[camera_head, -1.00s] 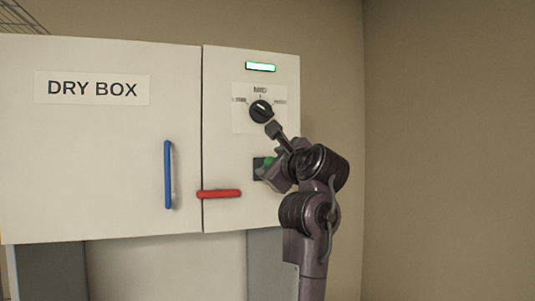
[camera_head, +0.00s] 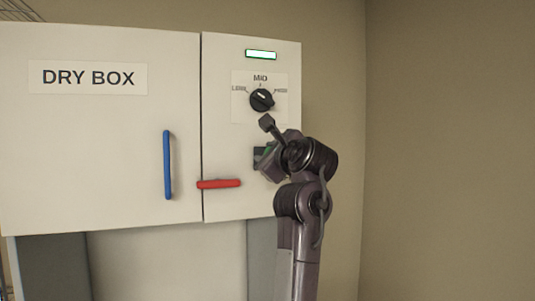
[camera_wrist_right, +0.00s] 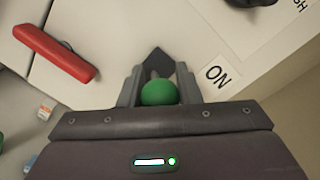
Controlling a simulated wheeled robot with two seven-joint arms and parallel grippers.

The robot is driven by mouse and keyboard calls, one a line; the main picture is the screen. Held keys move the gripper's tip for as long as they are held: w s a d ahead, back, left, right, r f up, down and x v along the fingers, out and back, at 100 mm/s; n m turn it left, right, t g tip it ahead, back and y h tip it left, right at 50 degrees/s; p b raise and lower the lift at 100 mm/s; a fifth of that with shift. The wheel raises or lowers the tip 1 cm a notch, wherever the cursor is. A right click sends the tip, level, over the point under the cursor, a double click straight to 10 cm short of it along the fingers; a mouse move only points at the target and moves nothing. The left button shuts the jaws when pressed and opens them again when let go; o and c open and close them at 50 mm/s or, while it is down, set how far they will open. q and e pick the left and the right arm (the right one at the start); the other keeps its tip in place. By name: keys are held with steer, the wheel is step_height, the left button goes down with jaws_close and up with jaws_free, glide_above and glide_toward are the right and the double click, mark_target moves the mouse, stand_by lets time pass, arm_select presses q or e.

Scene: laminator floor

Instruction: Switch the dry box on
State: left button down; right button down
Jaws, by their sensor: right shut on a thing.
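The dry box (camera_head: 100,145) is a white cabinet with a "DRY BOX" label. Its narrow right panel carries a switch (camera_head: 258,154) on a dark plate, mostly hidden behind my right gripper (camera_head: 264,163). In the right wrist view the switch's green ball knob (camera_wrist_right: 158,92) sits between the two fingers of my right gripper (camera_wrist_right: 158,88), which is shut on it. An "ON" label (camera_wrist_right: 216,76) is to the right of the knob there. A lit green-white indicator (camera_head: 261,54) is at the panel's top. My left gripper is out of view.
A black dial (camera_head: 262,99) with its "MID" scale is above the switch, close to my right wrist. A red handle (camera_head: 219,184) is left of the switch and a blue handle (camera_head: 167,165) is on the large door. Open space lies right of the cabinet.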

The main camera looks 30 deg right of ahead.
steer(key=shift+w+d+r+g, duration=0.15)
steer(key=shift+r+g, duration=0.5)
steer(key=shift+g, duration=0.35)
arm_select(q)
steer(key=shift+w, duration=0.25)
arm_select(e)
steer(key=shift+w+r+g+y, duration=0.2)
steer(key=shift+g+y, duration=0.1)
steer(key=shift+g, duration=0.4)
steer(key=c, duration=1.4)
jaws_free()
steer(key=o, duration=0.3)
steer(key=shift+w+f, duration=0.1)
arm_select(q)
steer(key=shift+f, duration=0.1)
